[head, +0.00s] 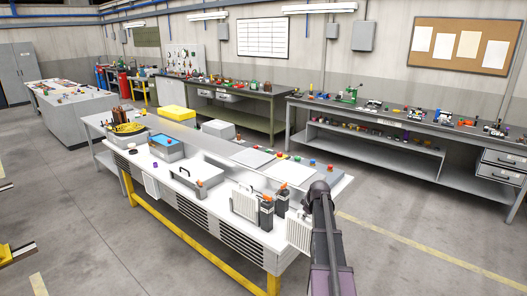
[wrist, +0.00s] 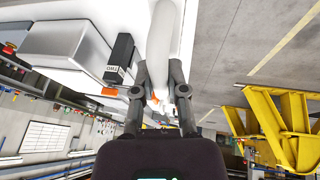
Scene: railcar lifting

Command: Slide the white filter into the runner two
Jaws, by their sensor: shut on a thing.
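In the wrist view my gripper (wrist: 161,92) is shut on a white piece, the white filter (wrist: 164,45), which extends up past the top edge. A black block (wrist: 120,58) with a label that seems to read "TWO" stands just left of it, apart from the fingers. I cannot tell whether this block is the runner itself. In the head view a ribbed white filter (head: 299,231) is upright at the bench's near right end, beside my arm. My gripper is hidden there. Two black blocks (head: 266,216) (head: 282,204) stand left of that filter.
Another ribbed white panel (head: 243,204) stands left of the black blocks, and one more (head: 151,186) at the bench's left front. Yellow steelwork (wrist: 282,125) is at right in the wrist view. Open floor lies right of the bench.

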